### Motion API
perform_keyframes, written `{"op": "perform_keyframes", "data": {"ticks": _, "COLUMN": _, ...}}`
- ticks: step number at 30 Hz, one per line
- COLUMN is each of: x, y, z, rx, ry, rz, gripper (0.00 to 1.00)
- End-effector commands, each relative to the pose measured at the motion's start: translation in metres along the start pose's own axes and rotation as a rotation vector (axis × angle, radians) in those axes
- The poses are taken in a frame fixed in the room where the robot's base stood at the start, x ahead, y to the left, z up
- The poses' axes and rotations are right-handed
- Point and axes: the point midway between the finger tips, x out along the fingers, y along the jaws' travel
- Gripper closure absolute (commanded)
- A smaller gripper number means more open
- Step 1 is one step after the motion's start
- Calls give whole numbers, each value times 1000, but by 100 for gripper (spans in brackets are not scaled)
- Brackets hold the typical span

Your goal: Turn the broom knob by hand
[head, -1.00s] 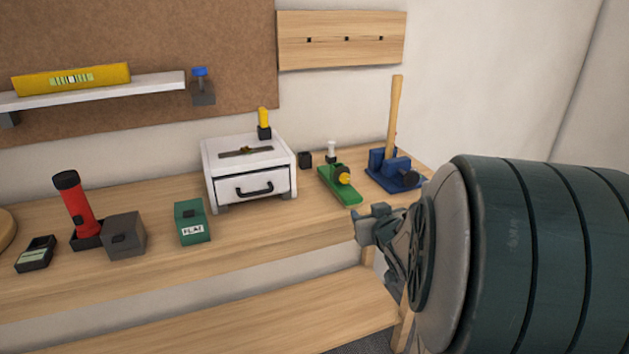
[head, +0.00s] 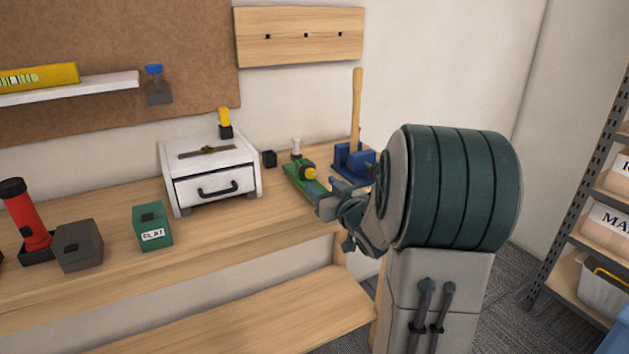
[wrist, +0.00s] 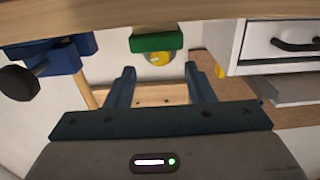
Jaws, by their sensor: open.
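A wooden handle (head: 357,105), seemingly the broom's, stands upright in a blue clamp-like holder (head: 345,158) at the table's right end. In the wrist view, rolled over with the table at the top, the blue holder (wrist: 62,60) is at the left with a dark round knob (wrist: 18,82) on it. My arm covers that knob in the head view.
The green block (head: 303,180) lies just left of the blue holder. A white drawer box (head: 212,190), a green box marked FLAT (head: 152,226), a grey box (head: 79,247) and a red flashlight (head: 25,215) stand further left. A shelf rack (head: 585,170) is at the right.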

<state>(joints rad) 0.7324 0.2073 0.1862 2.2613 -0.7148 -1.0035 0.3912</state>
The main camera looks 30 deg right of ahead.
Motion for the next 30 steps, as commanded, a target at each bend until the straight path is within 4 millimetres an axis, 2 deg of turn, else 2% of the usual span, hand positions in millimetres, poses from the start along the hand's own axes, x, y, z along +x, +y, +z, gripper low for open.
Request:
{"op": "perform_keyframes", "data": {"ticks": 3, "x": 22, "y": 0, "z": 1, "rx": 1, "ry": 0, "rz": -1, "gripper": 51}}
{"op": "perform_keyframes", "data": {"ticks": 9, "x": 44, "y": 1, "z": 1, "rx": 0, "ry": -1, "rz": 1, "gripper": 51}}
{"op": "perform_keyframes", "data": {"ticks": 20, "x": 49, "y": 1, "z": 0, "rx": 0, "ry": -1, "rz": 2, "gripper": 51}}
{"op": "perform_keyframes", "data": {"ticks": 25, "x": 48, "y": 1, "z": 0, "rx": 0, "ry": -1, "rz": 2, "gripper": 96}}
{"op": "perform_keyframes", "data": {"ticks": 30, "x": 48, "y": 1, "z": 1, "rx": -8, "ry": 0, "rz": 2, "gripper": 96}}
